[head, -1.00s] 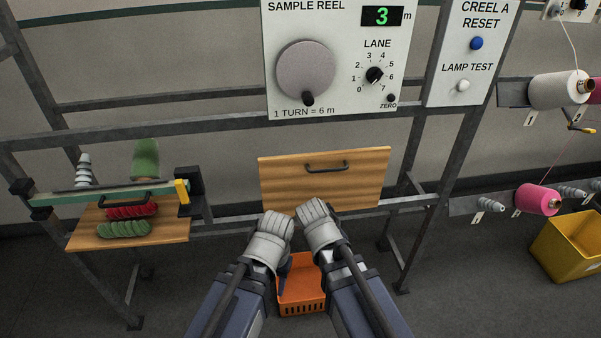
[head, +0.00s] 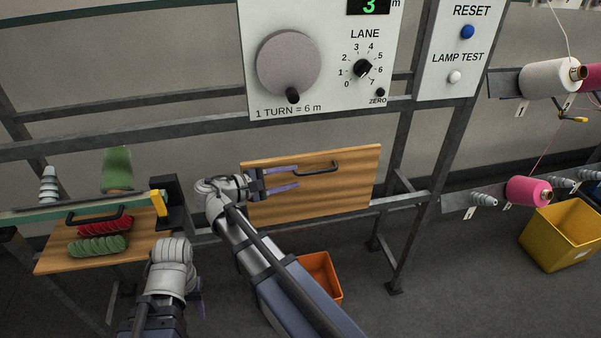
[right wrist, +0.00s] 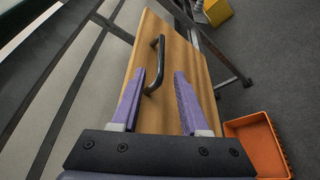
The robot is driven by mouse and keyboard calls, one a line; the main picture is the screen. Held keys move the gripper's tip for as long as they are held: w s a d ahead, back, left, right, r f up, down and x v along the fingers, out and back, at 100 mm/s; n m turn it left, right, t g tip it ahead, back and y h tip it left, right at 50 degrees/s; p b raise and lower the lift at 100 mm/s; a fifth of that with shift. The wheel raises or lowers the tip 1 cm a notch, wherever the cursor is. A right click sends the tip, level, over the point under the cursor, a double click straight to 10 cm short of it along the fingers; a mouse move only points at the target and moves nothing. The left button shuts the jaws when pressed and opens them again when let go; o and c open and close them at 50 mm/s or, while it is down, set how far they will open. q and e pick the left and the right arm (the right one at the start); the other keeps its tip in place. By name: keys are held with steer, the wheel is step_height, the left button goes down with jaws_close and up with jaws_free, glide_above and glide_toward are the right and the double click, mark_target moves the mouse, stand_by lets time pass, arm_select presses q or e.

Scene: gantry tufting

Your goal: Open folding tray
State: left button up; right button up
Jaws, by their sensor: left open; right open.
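The folding tray (head: 345,190) is a wooden panel standing upright, folded against the frame below the reel panel. Its black bar handle (head: 316,167) is near the top edge. My right gripper (head: 298,177) is in front of the panel, just left of the handle, with its purple fingers apart and empty. In the right wrist view the handle (right wrist: 155,65) shows between and just beyond the spread fingertips (right wrist: 160,74). My left gripper (head: 199,296) is low at the left, in front of another wooden tray, its fingers mostly hidden by the wrist and holding nothing visible.
A second wooden tray (head: 60,258) lies flat at the left with red (head: 103,224) and green skeins (head: 100,245). The reel panel (head: 385,25) hangs above. An orange crate (head: 322,277) is on the floor below; a yellow bin (head: 545,245) stands right.

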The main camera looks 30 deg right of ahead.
mark_target(308, 174)
steer(key=shift+b+x, duration=0.85)
steer(key=shift+x, duration=3.1)
jaws_close()
